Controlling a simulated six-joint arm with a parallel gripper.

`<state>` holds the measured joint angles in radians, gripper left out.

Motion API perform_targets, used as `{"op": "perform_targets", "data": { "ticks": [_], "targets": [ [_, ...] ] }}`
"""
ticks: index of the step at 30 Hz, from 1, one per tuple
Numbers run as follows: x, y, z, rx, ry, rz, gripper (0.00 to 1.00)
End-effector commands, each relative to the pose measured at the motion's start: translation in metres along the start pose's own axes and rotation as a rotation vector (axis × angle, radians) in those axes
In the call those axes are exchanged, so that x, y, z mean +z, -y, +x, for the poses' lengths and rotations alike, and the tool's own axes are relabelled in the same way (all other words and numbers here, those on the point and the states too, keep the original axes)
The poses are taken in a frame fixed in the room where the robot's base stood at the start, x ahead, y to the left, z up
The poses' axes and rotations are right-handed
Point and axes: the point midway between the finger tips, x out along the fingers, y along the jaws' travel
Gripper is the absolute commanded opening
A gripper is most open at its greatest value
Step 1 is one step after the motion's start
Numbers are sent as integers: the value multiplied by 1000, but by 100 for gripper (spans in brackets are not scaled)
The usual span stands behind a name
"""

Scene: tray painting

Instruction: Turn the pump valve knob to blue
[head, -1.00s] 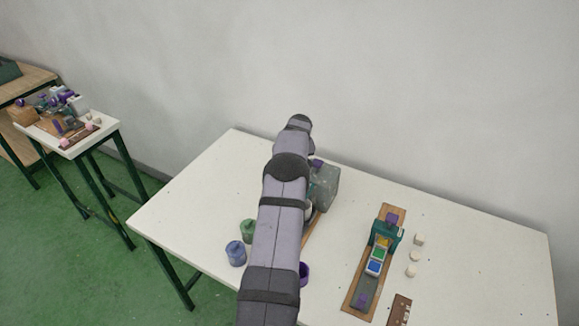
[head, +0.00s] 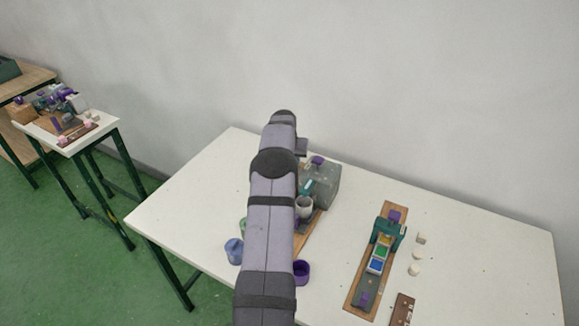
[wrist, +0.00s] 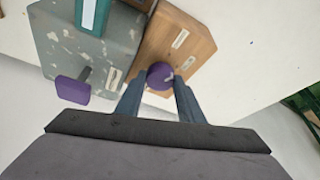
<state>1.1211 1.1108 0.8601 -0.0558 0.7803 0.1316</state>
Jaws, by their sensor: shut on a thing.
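A round purple knob (wrist: 160,76) sits on the wooden block (wrist: 172,35) in the wrist view; I take it as the pump valve knob. My gripper (wrist: 160,80) is shut on it, one finger on each side. Pale label strips show on the wood near the knob; I cannot make out a blue mark or where the knob points. The grey, paint-flecked pump box (wrist: 85,40) is beside the block, with a purple handle (wrist: 72,89) sticking out. In the head view the pump box (head: 324,186) stands right of my arm, which hides my gripper and the knob.
A blue jar (head: 234,251) and a mostly hidden green jar (head: 243,226) stand left of my arm. A purple cup (head: 301,272) is right of it. A wooden board with a teal frame (head: 388,232) and small pale blocks (head: 420,239) lie further right. The table's back left is clear.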

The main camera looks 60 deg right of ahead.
Motion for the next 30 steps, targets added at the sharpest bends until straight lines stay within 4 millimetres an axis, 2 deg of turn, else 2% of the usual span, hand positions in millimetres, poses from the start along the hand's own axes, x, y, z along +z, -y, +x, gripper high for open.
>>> {"op": "perform_targets", "data": {
  "ticks": [15,30],
  "targets": [
    [-2,4,0,170,-1,413,12],
    [-1,5,0,228,0,553,12]
  ]
}}
